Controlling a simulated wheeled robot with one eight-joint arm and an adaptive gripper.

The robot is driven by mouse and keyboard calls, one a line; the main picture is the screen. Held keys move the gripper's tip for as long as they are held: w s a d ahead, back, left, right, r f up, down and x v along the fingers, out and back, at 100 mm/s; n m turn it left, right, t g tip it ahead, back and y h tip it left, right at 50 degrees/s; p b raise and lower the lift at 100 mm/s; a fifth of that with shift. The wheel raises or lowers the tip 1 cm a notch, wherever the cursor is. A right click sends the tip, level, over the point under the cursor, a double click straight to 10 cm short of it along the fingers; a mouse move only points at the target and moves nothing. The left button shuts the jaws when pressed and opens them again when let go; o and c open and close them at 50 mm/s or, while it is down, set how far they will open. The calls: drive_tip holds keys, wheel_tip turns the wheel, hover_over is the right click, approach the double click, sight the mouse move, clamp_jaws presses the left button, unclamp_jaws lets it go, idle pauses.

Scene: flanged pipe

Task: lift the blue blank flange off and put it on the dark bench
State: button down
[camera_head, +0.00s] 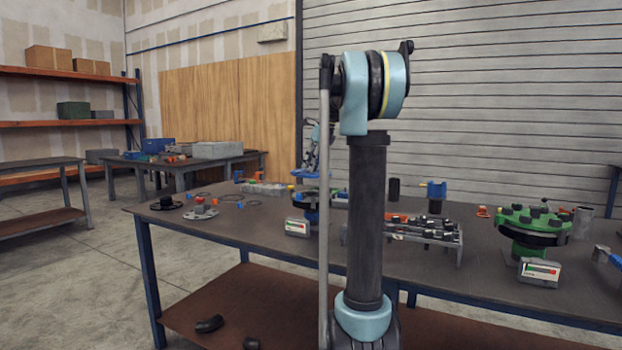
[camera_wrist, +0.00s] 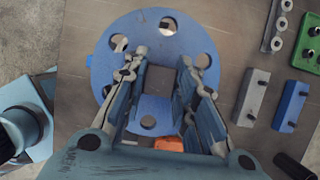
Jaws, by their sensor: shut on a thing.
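The blue blank flange (camera_wrist: 103,62) is a round disc with several bolt holes. In the wrist view my gripper (camera_wrist: 162,78) is over it, with its fingers closed around the grey block that stands up at its middle. In the head view the flange (camera_head: 308,171) shows as a thin blue disc under my gripper (camera_head: 312,150), partly hidden behind my arm. It appears raised above a dark flanged pipe (camera_head: 311,199), apart from it. The dark bench (camera_head: 262,232) has a wide grey-brown top.
A green flange with several bolts (camera_head: 533,218) stands at the right, with a meter box (camera_head: 539,272) in front. A bolt rack (camera_head: 420,230) is mid-bench. A black flanged part (camera_head: 166,203) and a grey flange (camera_head: 200,212) lie at the left. The front-left top is clear.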

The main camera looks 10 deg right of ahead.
drive_tip(key=shift+r, duration=0.65)
drive_tip(key=shift+r, duration=2.5)
